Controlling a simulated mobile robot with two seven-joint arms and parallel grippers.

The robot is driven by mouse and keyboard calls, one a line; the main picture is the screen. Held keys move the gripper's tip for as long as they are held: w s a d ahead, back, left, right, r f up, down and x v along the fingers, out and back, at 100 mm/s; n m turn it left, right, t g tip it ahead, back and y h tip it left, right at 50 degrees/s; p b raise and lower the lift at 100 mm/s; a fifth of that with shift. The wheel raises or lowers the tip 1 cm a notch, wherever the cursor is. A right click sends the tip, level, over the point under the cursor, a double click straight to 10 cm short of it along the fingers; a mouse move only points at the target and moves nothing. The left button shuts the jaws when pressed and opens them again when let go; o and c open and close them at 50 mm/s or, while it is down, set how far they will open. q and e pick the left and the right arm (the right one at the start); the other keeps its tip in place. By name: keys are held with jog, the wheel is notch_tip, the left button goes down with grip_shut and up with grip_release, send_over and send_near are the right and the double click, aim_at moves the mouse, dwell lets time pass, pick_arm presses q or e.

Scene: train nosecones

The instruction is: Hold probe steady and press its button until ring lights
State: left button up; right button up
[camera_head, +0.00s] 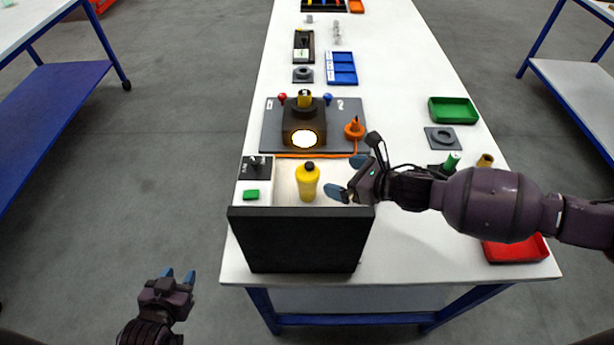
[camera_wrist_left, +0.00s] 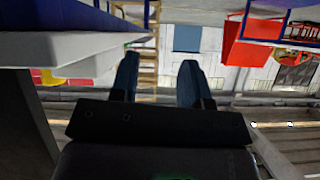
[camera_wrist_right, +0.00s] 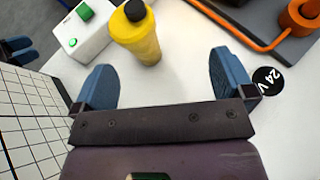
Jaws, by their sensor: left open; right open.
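An orange piece (camera_head: 354,128) stands on the right of a grey plate, with an orange cable running from it; it may be the probe, and I cannot make out a button. It also shows in the right wrist view (camera_wrist_right: 300,14). A dark block (camera_head: 304,118) on the plate has a bright, pale-lit round face (camera_head: 304,138). My right gripper (camera_head: 349,177) is open and empty over the table, right of a yellow bottle (camera_head: 307,184) and nearer than the orange piece. My left gripper (camera_head: 178,273) is open and empty, left of the table's near edge.
A black upright panel (camera_head: 292,240) stands at the near table edge. A small box with a green button (camera_head: 251,194) is left of the bottle. A red tray (camera_head: 516,252) and green tray (camera_head: 454,110) are on the right. Table between panel and red tray is clear.

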aim_at(311, 190)
jog(key=shift+s+a+f+n+g, duration=0.15)
jog(key=shift+s+f, duration=0.4)
jog(key=shift+s, duration=0.1)
jog(key=shift+s+a+f+n+g, duration=0.15)
jog(key=shift+s+f, duration=0.35)
jog(key=shift+s, duration=0.1)
jog(key=shift+s+a+f, duration=0.15)
jog(key=shift+s+f, duration=0.15)
jog(key=shift+f, duration=0.05)
jog(key=shift+b+x, duration=2)
jog(key=shift+x, duration=2.85)
pick_arm(q)
jog(key=f, duration=0.3)
jog(key=shift+s+d, duration=0.3)
pick_arm(e)
jog(key=shift+f, duration=0.15)
pick_arm(q)
jog(key=shift+w+r, duration=0.1)
jog(key=shift+r, duration=0.05)
